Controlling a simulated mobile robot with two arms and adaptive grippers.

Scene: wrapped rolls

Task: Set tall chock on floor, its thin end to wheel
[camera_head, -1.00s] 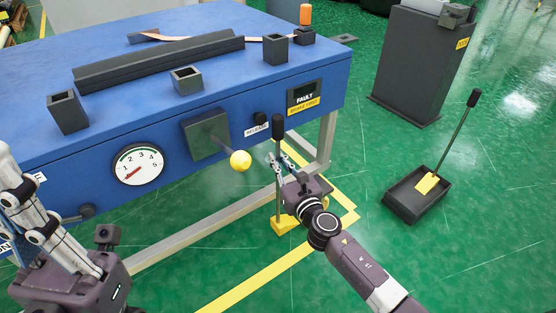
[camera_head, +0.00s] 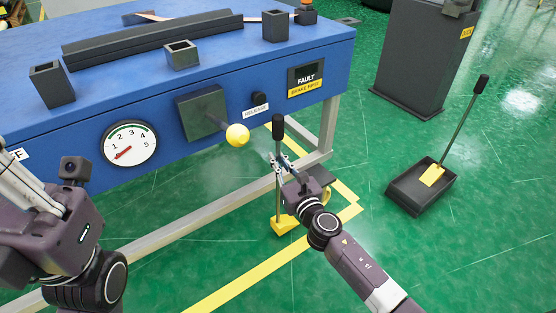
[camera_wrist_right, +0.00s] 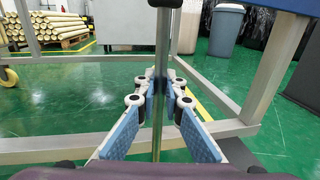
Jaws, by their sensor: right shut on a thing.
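The tall chock is a yellow wedge (camera_head: 285,224) with a thin upright metal handle and a black grip (camera_head: 278,128). My right gripper (camera_head: 281,164) is shut on the handle below the grip; the handle runs upright between its blue pads in the right wrist view (camera_wrist_right: 160,82). The wedge is at or just above the green floor, beside the blue bench's leg; I cannot tell if it touches. Its thin end is not clear. In the wrist view a yellow caster wheel (camera_wrist_right: 8,78) shows at the far left edge. My left gripper (camera_head: 20,185) is partly cut off at the left.
The blue bench (camera_head: 230,85) carries a gauge, a yellow-knobbed lever (camera_head: 237,135) close to the handle, and a fault display. A black tray (camera_head: 405,190) with another long-handled yellow tool stands at right. A dark cabinet (camera_head: 420,60) is behind.

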